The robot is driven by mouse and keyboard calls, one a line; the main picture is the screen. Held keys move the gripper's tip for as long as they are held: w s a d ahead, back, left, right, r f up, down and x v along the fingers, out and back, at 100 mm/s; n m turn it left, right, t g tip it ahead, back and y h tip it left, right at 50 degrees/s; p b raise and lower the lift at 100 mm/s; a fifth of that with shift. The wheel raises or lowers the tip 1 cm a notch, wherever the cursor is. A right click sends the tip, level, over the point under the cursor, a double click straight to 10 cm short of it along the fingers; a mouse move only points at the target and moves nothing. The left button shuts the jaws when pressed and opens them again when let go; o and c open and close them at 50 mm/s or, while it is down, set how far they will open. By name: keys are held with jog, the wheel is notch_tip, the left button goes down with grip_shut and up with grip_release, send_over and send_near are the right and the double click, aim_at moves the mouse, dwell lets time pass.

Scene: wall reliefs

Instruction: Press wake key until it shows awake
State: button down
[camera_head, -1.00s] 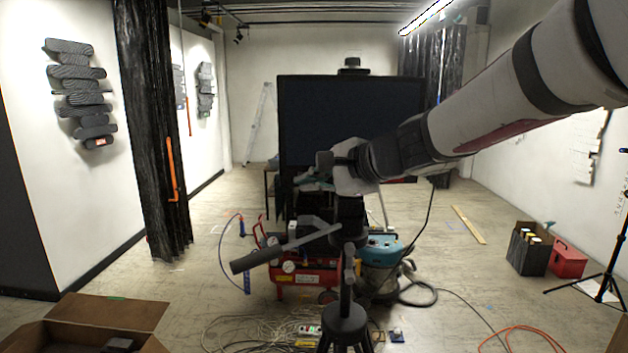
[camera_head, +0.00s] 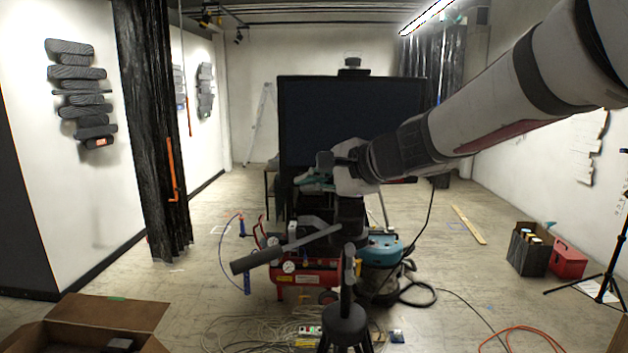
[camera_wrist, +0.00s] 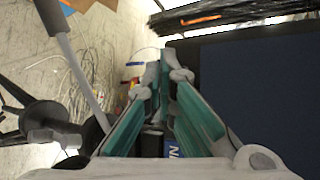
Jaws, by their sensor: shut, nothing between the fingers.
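A large dark screen (camera_head: 350,115) stands in the middle of the head view. Its face is blank and dark. It also fills the right of the wrist view (camera_wrist: 265,90) as a dark blue panel. My gripper (camera_head: 308,182) is in front of the screen's lower left part in the head view. In the wrist view my gripper (camera_wrist: 165,75) is shut, its teal fingers close together at the tips with nothing held. The tips are left of the screen's edge in that picture. I cannot make out the wake key in either view.
A tripod (camera_head: 345,320) stands close in front. A red compressor (camera_head: 305,278) and a teal-topped vacuum (camera_head: 382,250) sit below the screen. Cables (camera_head: 255,330) cover the near floor. An open cardboard box (camera_head: 105,315) is at lower left. Floor is clearer on the right.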

jog(key=shift+w, duration=0.15)
jog(key=shift+w, duration=0.3)
jog(key=shift+w+a, duration=0.1)
jog(key=shift+w, duration=0.35)
dwell(0.9)
jog(key=shift+s+b, duration=0.1)
jog(key=shift+b, duration=0.2)
jog(key=shift+s, duration=0.75)
jog(key=s, duration=0.5)
jog(key=shift+d, duration=0.4)
dwell(0.6)
